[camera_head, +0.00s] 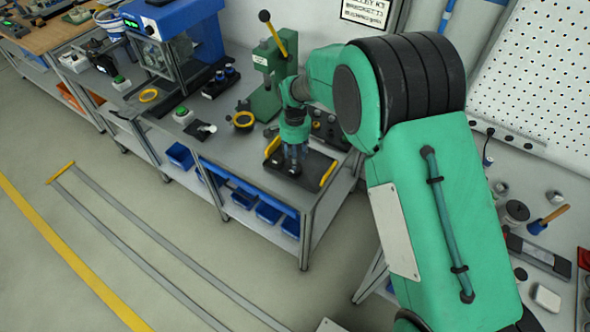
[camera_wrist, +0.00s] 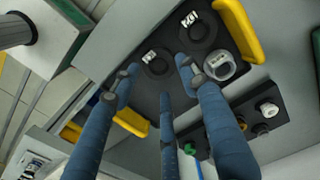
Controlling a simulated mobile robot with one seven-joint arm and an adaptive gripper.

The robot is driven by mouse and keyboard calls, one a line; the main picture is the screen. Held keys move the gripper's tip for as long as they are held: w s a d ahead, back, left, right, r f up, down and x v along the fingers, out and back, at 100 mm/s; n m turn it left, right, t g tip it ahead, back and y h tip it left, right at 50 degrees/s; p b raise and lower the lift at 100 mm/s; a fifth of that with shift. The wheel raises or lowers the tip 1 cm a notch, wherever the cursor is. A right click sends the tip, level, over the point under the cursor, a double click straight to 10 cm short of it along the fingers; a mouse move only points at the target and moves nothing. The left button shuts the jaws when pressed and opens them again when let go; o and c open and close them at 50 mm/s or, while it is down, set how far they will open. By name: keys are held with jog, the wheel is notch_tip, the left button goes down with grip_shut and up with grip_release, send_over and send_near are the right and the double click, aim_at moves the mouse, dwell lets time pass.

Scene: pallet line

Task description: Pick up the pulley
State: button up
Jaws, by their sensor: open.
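A grey metallic round part (camera_wrist: 219,66), which looks like the pulley, sits on a dark tray (camera_wrist: 140,92) in the wrist view. It is beside a yellow handle, just right of the tip of one finger; I cannot tell if they touch. My gripper (camera_wrist: 160,77) has blue fingers spread apart over the tray, with nothing between them. In the head view my gripper (camera_head: 296,158) points down over the same black tray (camera_head: 285,179) with yellow handles and hides part of it. The pulley cannot be made out there.
Two dark round seats with white labels (camera_wrist: 198,29) are on the tray. A block with knobs (camera_wrist: 264,113) lies beside it. The floor left is clear.

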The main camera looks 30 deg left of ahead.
jog(key=shift+d+f+b, duration=0.1)
jog(key=shift+f+b, duration=0.4)
jog(key=shift+f, duration=2.1)
jog(key=c, duration=0.9)
jog(key=shift+o, duration=0.2)
jog(key=shift+r, duration=0.1)
jog(key=shift+r, duration=0.75)
notch_tip(320, 180, up, 2)
jog(key=shift+r+p, duration=0.2)
jog(key=shift+p, duration=0.25)
jog(key=s+d, duration=0.3)
jog(key=s+d+p, duration=0.1)
jog(key=s+d, duration=0.3)
jog(key=s+d+r, duration=0.1)
jog(key=s+d, duration=0.3)
jog(key=shift+s+d, duration=0.1)
jog(key=shift+d, duration=0.15)
